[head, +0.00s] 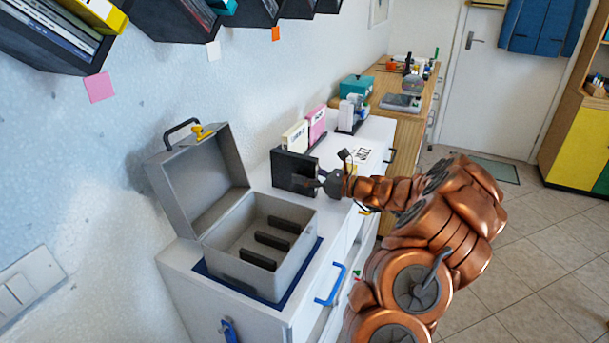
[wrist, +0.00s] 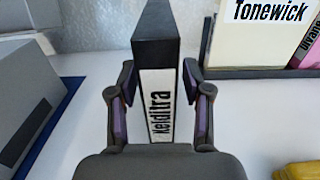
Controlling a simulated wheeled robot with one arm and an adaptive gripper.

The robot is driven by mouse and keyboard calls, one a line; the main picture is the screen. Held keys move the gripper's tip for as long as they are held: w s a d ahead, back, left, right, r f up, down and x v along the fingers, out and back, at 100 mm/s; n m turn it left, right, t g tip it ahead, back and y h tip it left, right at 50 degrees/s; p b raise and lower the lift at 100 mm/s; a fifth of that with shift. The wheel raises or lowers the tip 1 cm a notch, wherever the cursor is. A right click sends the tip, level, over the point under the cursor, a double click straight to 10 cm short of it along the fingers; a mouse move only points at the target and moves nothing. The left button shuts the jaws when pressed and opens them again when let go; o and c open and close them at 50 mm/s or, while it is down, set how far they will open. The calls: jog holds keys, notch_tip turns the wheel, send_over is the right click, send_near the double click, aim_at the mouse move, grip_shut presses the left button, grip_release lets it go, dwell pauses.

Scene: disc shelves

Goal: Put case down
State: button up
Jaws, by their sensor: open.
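The case (wrist: 158,103) is black with a white spine lettered "Kelditra". It stands upright on the white cabinet top (wrist: 90,130). In the head view the case (head: 293,172) shows its broad black side, beside the open grey box. My gripper (wrist: 160,85) is open, with one finger on each side of the case's spine. Small gaps seem to show between the finger pads and the case. In the head view my gripper (head: 322,180) is at the case's right edge. The foot of the case is partly hidden by my gripper in the wrist view.
A grey box (head: 262,245) with a raised lid and dark dividers stands on a blue mat (head: 292,290) to the left. A rack behind holds cream (head: 296,136) and pink (head: 317,124) cases, one lettered "Tonewick". A yellow object (wrist: 300,172) lies at lower right in the wrist view.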

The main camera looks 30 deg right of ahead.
jog(key=shift+r, duration=0.15)
jog(key=v, duration=1.2)
jog(key=shift+b, duration=0.3)
